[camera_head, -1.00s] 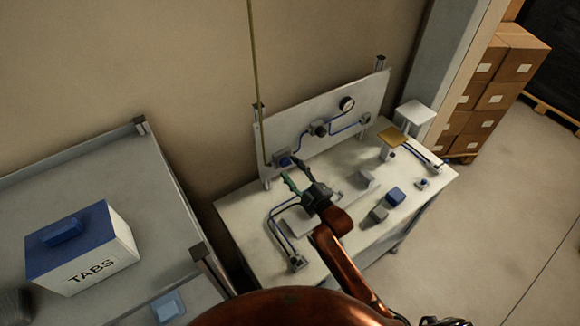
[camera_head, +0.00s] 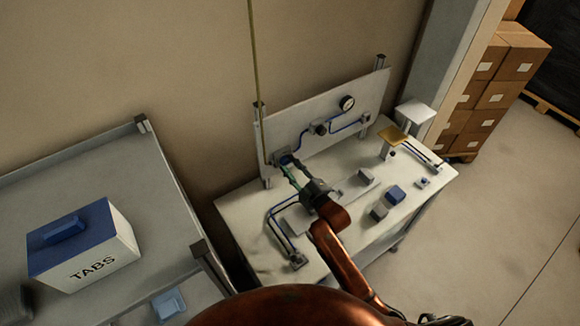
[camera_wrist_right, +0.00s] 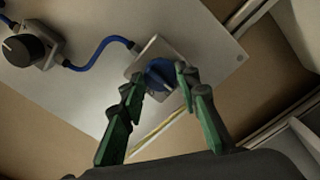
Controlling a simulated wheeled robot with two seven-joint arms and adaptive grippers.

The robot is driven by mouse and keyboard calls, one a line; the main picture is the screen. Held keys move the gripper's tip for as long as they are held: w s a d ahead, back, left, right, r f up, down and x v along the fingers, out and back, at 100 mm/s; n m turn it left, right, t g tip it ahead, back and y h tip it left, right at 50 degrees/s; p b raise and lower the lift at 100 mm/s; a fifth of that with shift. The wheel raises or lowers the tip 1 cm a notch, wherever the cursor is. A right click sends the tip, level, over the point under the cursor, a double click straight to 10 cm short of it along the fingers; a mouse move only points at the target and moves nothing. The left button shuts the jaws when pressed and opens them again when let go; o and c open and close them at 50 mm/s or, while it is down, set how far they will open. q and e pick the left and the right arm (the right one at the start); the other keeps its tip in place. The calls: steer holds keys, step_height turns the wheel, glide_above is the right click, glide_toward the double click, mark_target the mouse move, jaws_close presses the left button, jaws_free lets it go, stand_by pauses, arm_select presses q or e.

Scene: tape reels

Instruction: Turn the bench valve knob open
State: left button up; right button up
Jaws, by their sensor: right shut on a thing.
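The blue valve knob (camera_wrist_right: 160,75) sits on a grey square block (camera_wrist_right: 153,52) on the upright panel (camera_head: 330,120) at the back of the bench. In the head view the knob (camera_head: 285,159) is at the panel's lower left, partly covered by my fingers. My right gripper (camera_head: 289,170) reaches up to it from the front. In the right wrist view its green and dark fingertips (camera_wrist_right: 161,82) are on both sides of the knob and shut on it. My left gripper is not in view.
A black knob (camera_wrist_right: 22,48) and a gauge (camera_head: 347,103) are farther along the panel, joined by blue tubing. Small grey and blue blocks (camera_head: 396,194) lie on the bench (camera_head: 245,215). A TABS box (camera_head: 85,245) stands on the left table.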

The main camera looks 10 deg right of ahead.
steer(key=shift+c, duration=0.5)
steer(key=m+p, duration=0.2)
steer(key=m, duration=0.1)
steer(key=shift+r+m, duration=0.1)
steer(key=shift+m, duration=0.2)
steer(key=m+p, duration=0.3)
steer(key=m, duration=0.2)
steer(key=m+p, duration=0.2)
steer(key=m, duration=0.2)
steer(key=shift+m, duration=0.4)
steer(key=m+p, duration=0.1)
steer(key=m, duration=0.3)
steer(key=shift+m+p, duration=0.3)
steer(key=shift+m, duration=0.1)
steer(key=o, duration=1.2)
steer(key=shift+c, duration=0.2)
